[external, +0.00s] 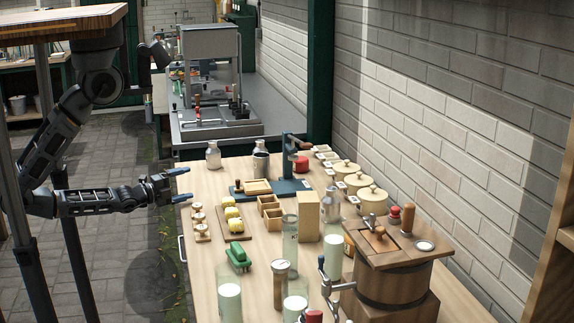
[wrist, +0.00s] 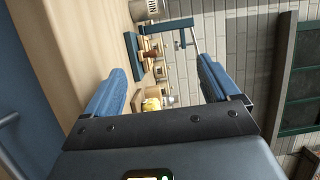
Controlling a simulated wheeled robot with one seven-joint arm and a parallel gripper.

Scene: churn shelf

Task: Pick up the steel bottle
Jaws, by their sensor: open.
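Several silvery containers stand on the wooden table, and I cannot tell for sure which is the steel bottle. A small narrow-necked steel bottle (external: 213,156) stands upright at the table's far left. A grey metal cylinder (external: 260,165) stands to its right, with another silvery top just behind it. A further silvery bottle (external: 330,203) is partly hidden behind a glass jar. My gripper (external: 184,185) is open and empty at the table's left edge, apart from all of them. In the wrist view the blue fingers of my gripper (wrist: 160,68) are spread, and a metal container (wrist: 147,9) shows at the top.
Glass jars (external: 229,295) and a wooden churn (external: 395,285) fill the near side. Lidded pots line the wall side.

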